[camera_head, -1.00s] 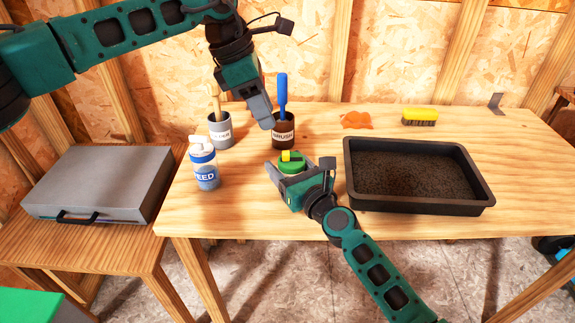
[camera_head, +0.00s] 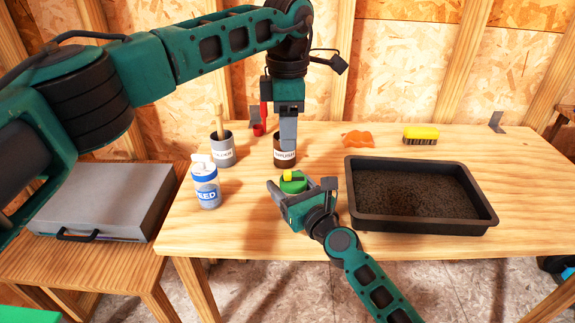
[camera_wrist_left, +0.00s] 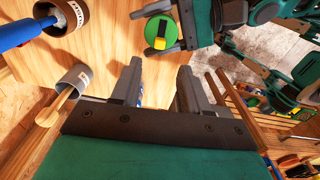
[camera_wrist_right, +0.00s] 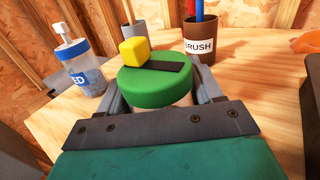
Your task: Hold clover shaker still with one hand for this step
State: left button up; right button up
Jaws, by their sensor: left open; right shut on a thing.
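The clover shaker, with a green lid (camera_head: 293,185) and a yellow knob, stands near the table's front edge. My right gripper (camera_head: 291,188) is shut around it; the pale body below the lid is mostly hidden in the right wrist view (camera_wrist_right: 154,82). Its lid and knob also show in the left wrist view (camera_wrist_left: 159,33). My left gripper (camera_head: 288,132) is open and empty, pointing down above and behind the shaker, in front of the brown brush cup (camera_head: 284,163). It is apart from the shaker.
A blue-lidded seed bottle (camera_head: 206,187) and a grey cup (camera_head: 222,152) with a wooden handle stand to the left. A black soil tray (camera_head: 420,225) lies right. A yellow brush (camera_head: 421,135) and orange thing (camera_head: 357,139) lie behind. A grey case (camera_head: 105,195) sits on the side table.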

aim_at(287, 172)
pick_arm(q)
notch_tip(287, 172, down, 9)
jog(key=shift+r, duration=0.2)
grip_shut()
dwell(0.5)
